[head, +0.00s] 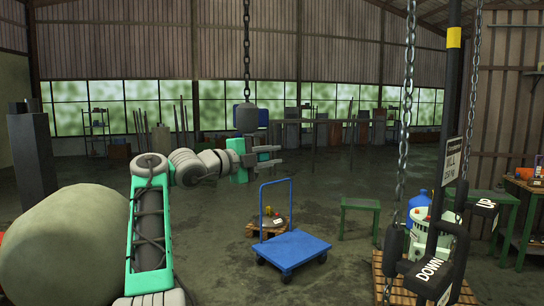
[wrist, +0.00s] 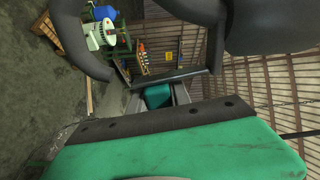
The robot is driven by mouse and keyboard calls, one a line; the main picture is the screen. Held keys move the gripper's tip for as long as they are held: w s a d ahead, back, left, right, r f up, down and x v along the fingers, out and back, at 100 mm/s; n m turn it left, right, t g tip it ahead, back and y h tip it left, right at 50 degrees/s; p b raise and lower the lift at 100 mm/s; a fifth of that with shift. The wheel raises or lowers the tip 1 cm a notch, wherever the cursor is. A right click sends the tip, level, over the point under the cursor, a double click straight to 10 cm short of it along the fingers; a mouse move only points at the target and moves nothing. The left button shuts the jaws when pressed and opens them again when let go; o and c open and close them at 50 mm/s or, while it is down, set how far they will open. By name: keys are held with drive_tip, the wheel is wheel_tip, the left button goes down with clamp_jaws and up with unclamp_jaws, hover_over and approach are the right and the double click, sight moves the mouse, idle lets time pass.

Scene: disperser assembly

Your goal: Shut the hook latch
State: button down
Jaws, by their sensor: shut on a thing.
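In the head view the dark hook block (head: 246,117) hangs on a chain at the centre. My gripper (head: 279,155) is just below it, its fingers pointing right. The wrist view shows the large dark curved hook (wrist: 68,38) at the upper left, with more dark metal at the upper right. A thin dark bar, which looks like the hook latch (wrist: 178,76), lies across the gap in the hook. My gripper (wrist: 160,96) reaches up to this bar and appears closed on it. The exact contact at the fingertips is hard to see.
A blue cart (head: 292,249) stands on the floor below, with a small pallet (head: 262,229) behind it. A green table (head: 360,206) is to the right. Hanging chains (head: 407,85) and an UP/DOWN control (head: 431,274) fill the near right. A large rounded grey-green object (head: 62,245) is at lower left.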

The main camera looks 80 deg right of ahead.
drive_tip(key=shift+w+d+f+m, duration=0.2)
drive_tip(key=shift+w+d+m, duration=0.05)
drive_tip(key=shift+m, duration=0.65)
drive_tip(key=c, duration=1.2)
unclamp_jaws()
drive_tip(key=b+v, duration=0.1)
drive_tip(key=v, duration=0.6)
drive_tip(key=shift+w+a+b, duration=0.25)
drive_tip(key=shift+a+b, duration=0.05)
drive_tip(key=shift+b, duration=0.1)
